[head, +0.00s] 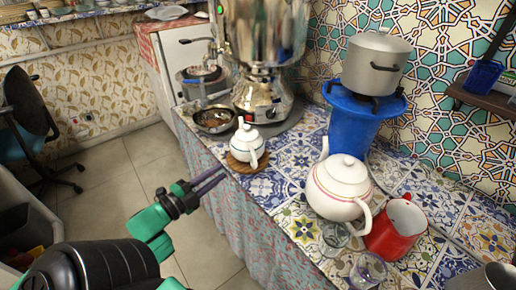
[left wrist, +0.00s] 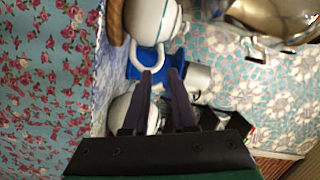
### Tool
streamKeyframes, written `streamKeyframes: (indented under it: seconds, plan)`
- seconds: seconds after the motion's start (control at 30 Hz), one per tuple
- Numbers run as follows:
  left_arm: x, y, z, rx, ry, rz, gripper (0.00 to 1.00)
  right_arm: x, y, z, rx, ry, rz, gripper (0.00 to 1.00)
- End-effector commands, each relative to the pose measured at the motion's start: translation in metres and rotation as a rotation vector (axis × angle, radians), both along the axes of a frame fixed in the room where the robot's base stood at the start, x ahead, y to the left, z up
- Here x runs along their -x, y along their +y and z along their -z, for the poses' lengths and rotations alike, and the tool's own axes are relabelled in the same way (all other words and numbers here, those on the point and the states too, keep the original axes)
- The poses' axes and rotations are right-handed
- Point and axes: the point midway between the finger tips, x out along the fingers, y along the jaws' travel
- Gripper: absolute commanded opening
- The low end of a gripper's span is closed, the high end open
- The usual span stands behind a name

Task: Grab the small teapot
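The small white teapot (head: 246,147) has a dark-trimmed lid and stands upright on a round wooden trivet (head: 237,164) near the counter's front edge. My left gripper (head: 222,173) is just in front of that edge, beside the teapot, its fingers pointing towards it. In the left wrist view the teapot (left wrist: 150,18) is at the top, its white loop handle (left wrist: 148,58) close to the fingertips (left wrist: 160,72). The fingers are parted with a gap between them, and no grip on the handle shows. My right gripper is not in view.
A large white teapot (head: 338,190), a red mug (head: 397,230) and glasses stand on the tiled counter to the right. The metal samovar (head: 262,95) and a metal bowl (head: 214,120) are behind the small teapot.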

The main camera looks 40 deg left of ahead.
Motion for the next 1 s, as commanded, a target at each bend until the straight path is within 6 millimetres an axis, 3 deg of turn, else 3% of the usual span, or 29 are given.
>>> streamKeyframes:
  seconds: [0.2, 0.6, 0.83, 0.87, 0.9, 0.93, 1.0]
  plan:
    - [-0.057, -0.008, -0.002, 0.001, -0.004, 0.002, 0.25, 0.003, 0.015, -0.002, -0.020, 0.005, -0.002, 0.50]
    - [-0.119, -0.017, -0.002, 0.003, -0.001, -0.001, 0.25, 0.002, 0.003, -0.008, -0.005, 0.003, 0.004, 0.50]
    - [-0.123, -0.017, 0.000, 0.004, 0.002, -0.001, 0.25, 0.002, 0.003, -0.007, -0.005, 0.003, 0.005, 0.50]
    - [-0.123, -0.017, 0.000, 0.004, 0.002, -0.001, 0.21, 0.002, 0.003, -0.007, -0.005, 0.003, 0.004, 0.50]
    - [-0.123, -0.017, 0.000, 0.004, 0.002, -0.001, 0.06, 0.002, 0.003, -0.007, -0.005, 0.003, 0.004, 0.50]
    - [-0.123, -0.017, 0.000, 0.004, 0.002, -0.001, 0.00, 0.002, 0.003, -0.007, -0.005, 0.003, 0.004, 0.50]
    - [-0.123, -0.017, 0.000, 0.004, 0.002, -0.001, 0.00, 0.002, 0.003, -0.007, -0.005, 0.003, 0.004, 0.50]
